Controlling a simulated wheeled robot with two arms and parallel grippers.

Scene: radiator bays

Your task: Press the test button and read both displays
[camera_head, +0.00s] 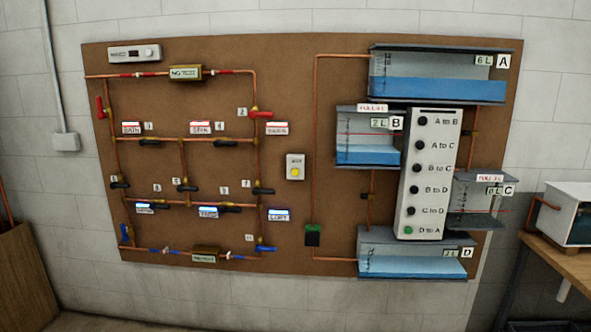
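A small white box with a round yellow button (295,172) is mounted near the middle of the brown board (290,110). The label above the button is too small to read surely. One brass-coloured display (186,73) sits on the upper copper pipe and seems to read "NO TEST". A second brass-coloured display (205,256) sits on the lower pipe; its text is too blurred to read. Neither of my grippers is in view, and nothing covers the button or the displays.
Red, black and blue valve handles stick out along the left pipes. On the right are water tanks A (437,90), B, C and D and a white panel (430,175) with several buttons. A wooden bench (560,262) with a white box stands at the far right.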

